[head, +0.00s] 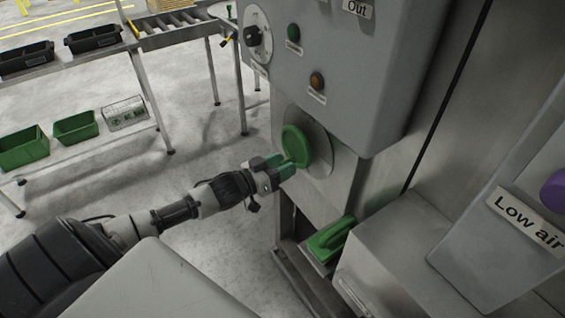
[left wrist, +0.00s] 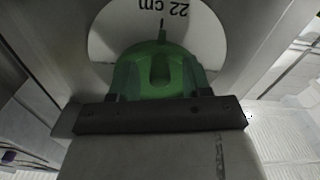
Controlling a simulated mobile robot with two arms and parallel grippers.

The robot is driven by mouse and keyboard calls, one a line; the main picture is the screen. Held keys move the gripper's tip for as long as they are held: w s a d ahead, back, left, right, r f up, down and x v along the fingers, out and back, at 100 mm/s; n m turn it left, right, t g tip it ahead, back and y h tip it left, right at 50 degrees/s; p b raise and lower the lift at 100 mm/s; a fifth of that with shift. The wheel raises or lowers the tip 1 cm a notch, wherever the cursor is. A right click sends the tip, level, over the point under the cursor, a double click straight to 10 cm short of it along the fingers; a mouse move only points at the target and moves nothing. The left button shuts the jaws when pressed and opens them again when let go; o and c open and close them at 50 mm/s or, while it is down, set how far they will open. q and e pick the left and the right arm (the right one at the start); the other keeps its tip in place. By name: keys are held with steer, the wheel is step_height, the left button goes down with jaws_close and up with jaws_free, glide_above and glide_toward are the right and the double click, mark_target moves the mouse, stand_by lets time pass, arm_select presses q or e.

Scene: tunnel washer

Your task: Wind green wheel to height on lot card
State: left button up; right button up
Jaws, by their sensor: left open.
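The green wheel (head: 297,146) is on a pale round plate on the front of the grey machine cabinet. In the left wrist view the green wheel (left wrist: 160,72) fills the middle. The plate (left wrist: 115,30) behind it carries the upside-down text "22 cm", with a small pointer on the wheel toward it. My left gripper (head: 283,167) is open at the wheel's lower left edge. In the left wrist view its fingers (left wrist: 158,94) lie either side of the wheel's near part; contact cannot be told. I cannot make out a lot card. My right gripper is not in view.
Above the wheel are a black knob (head: 253,36), a green button (head: 293,33) and an amber button (head: 317,81). A green handle (head: 331,238) sits below right. A "Low air" panel (head: 524,217) is at right. Green bins (head: 76,127) stand on a left shelf.

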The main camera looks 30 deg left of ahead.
mark_target(285, 148)
arm_select(q)
steer(key=shift+w+d, duration=0.1)
steer(key=shift+w, duration=0.05)
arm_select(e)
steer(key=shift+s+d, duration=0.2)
arm_select(q)
jaws_close()
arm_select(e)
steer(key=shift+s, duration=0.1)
arm_select(q)
steer(key=shift+m, duration=0.3)
steer(key=shift+w+a+r+m, duration=0.15)
steer(key=shift+a+m, duration=0.25)
steer(key=shift+m, duration=0.5)
steer(key=shift+w+a+r+m+b, duration=0.15)
steer(key=shift+a+m+b, duration=0.25)
steer(key=shift+m, duration=0.8)
steer(key=shift+w+a+r+m, duration=0.25)
steer(key=shift+a+m, duration=0.1)
steer(key=shift+m, duration=0.65)
steer(key=shift+w+a+r+m, duration=0.1)
steer(key=shift+a+r+m, duration=0.2)
steer(key=shift+m, duration=0.7)
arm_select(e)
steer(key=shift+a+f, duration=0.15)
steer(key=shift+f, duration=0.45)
arm_select(q)
steer(key=shift+a, duration=0.1)
